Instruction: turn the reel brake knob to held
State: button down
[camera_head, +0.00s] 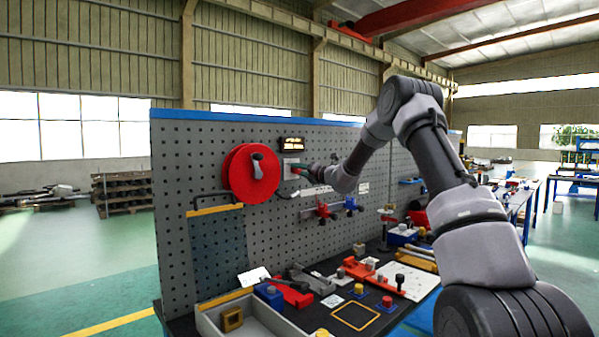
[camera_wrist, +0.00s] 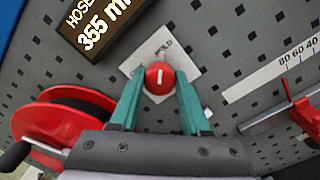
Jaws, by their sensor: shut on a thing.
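The reel brake knob (camera_wrist: 158,79) is a small red disc with a white pointer line, on a pale label plate (camera_wrist: 188,66) on the pegboard. In the wrist view the line runs roughly up and down; the plate's lettering is only partly legible. My gripper (camera_wrist: 160,74) has its two teal fingers on either side of the knob, shut on it. In the head view the gripper (camera_head: 297,170) is at the plate (camera_head: 287,168) and the knob is hidden. The red hose reel (camera_head: 240,176), with its crank handle, is left of it.
A dark display (camera_wrist: 95,25) reading "HOSE 355 m…" is above left of the plate. A white scale strip (camera_wrist: 275,78) and red fixture (camera_wrist: 290,110) are to the right. Below the board, the bench carries a grey tray (camera_head: 210,323) and several tools and blocks.

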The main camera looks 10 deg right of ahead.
jog(key=shift+f, duration=0.15)
jog(key=shift+c, duration=1.8)
grip_release()
jog(key=shift+s, duration=0.1)
jog(key=v, duration=1)
jog(key=shift+s+d, duration=0.2)
jog(key=shift+s, duration=0.1)
